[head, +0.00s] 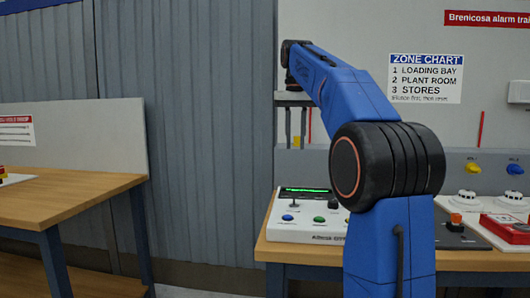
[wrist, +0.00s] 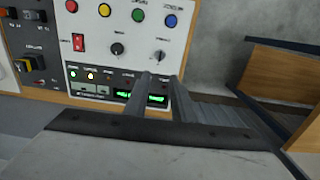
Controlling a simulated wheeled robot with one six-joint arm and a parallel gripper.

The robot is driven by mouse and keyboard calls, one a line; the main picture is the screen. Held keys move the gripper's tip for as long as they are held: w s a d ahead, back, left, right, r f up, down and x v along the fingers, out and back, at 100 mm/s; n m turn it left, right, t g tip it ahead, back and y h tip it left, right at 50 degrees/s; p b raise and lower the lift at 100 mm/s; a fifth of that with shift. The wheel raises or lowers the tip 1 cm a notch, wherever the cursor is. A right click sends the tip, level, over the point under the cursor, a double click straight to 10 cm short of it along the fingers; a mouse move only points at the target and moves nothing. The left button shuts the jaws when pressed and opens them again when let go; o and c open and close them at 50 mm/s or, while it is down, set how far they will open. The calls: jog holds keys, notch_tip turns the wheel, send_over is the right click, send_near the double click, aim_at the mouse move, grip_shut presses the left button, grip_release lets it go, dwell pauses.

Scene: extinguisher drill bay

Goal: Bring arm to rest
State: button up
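My blue arm rises in the right half of the head view, bends at a large black joint and reaches back to the left. My gripper (head: 295,142) hangs at its end, fingers down, above the back of a white control panel (head: 305,232). The two grey fingers stand apart with nothing between them. In the wrist view my gripper (wrist: 161,80) shows the same gap, in front of the panel (wrist: 93,50) with its lit green displays, coloured buttons, black knobs and red switch. The fingers appear clear of the panel, though their exact distance is hard to tell.
The panel stands on a wooden bench (head: 300,253) with detectors (head: 466,199) and a red call-point box (head: 508,227) at right. A second wooden table (head: 80,200) is at left. A zone chart (head: 426,78) hangs behind. A floor gap lies between the tables.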

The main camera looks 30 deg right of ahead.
jog(key=s+a+f+n+t, duration=0.1)
jog(key=s+a+f, duration=0.4)
jog(key=s+f, duration=0.5)
jog(key=s+a+f+n+t, duration=0.2)
jog(key=s+a+f, duration=0.3)
jog(key=s+f, duration=0.5)
jog(key=s+a+f+n+t, duration=0.1)
jog(key=s+a+f+n, duration=0.2)
jog(key=f, duration=1.5)
jog(key=s+a, duration=0.3)
jog(key=s, duration=0.4)
jog(key=shift+f+n+t, duration=0.15)
jog(key=shift+n+t, duration=0.15)
jog(key=shift+t, duration=0.1)
jog(key=shift+s, duration=0.1)
